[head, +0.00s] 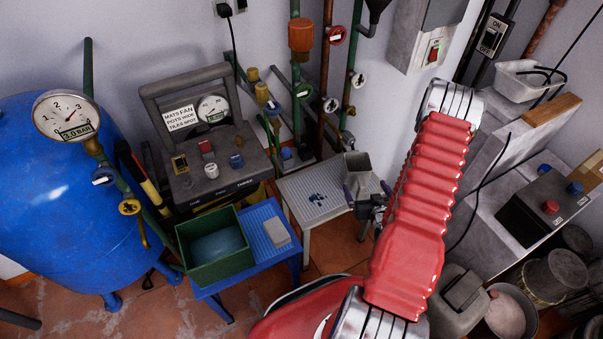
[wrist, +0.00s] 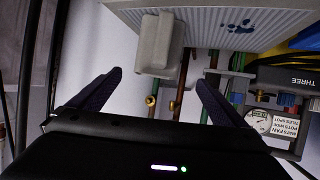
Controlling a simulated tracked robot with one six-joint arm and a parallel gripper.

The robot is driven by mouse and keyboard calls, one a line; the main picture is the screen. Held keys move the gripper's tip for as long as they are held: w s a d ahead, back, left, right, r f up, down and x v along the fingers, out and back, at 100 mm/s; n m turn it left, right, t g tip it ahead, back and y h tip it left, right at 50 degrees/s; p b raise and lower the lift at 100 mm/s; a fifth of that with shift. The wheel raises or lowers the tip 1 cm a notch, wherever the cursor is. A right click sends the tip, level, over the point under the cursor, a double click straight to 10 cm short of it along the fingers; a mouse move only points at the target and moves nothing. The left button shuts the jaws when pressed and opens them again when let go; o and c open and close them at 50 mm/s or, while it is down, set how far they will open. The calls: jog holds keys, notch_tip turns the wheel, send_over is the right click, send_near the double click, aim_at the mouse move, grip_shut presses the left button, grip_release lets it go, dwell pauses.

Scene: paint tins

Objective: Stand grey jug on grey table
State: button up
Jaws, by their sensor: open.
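The grey jug (head: 357,166) is upright at the right side of the grey table (head: 302,190) in the head view. In the wrist view, which is upside down, the jug (wrist: 158,42) rises from the table's edge, and its underside is hidden. My gripper (head: 367,196) is just in front of the jug and partly overlaps it. In the wrist view my gripper (wrist: 160,80) is open, with the jug ahead of the gap between its fingers. The jaws look empty and apart from the jug.
Dark blue marks (head: 318,198) lie on the grey table. A green crate (head: 214,258) and a grey block (head: 277,232) are on a blue table (head: 262,256) to the left. Pipes and valves (head: 325,105) run behind the grey table. A grey canister (head: 447,306) stands lower right.

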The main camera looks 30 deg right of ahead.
jog(key=w+a+r+n+g+y, duration=0.15)
jog(key=w+a+r, duration=0.35)
jog(key=r, duration=0.8)
jog(key=w+a+r+n+g, duration=0.1)
jog(key=w+a+r+g, duration=0.15)
jog(key=a+r, duration=0.75)
jog(key=s+a+r+g, duration=0.1)
jog(key=s+a+r, duration=0.2)
jog(key=r, duration=0.4)
jog(key=s+a+r, duration=0.3)
jog(key=a+r, duration=0.1)
jog(key=r, duration=0.3)
jog(key=s+a+r+g+y, duration=0.1)
jog(key=s+a+r, duration=0.2)
jog(key=s+a, duration=0.2)
jog(key=s+a+r+n+y, duration=0.1)
jog(key=s+a+r+y, duration=0.1)
jog(key=s+a, duration=0.4)
jog(key=s+r, duration=0.1)
jog(key=s, duration=0.3)
jog(key=shift+s+r+g, duration=0.15)
jog(key=shift+s+g, duration=0.2)
jog(key=shift+g, duration=0.05)
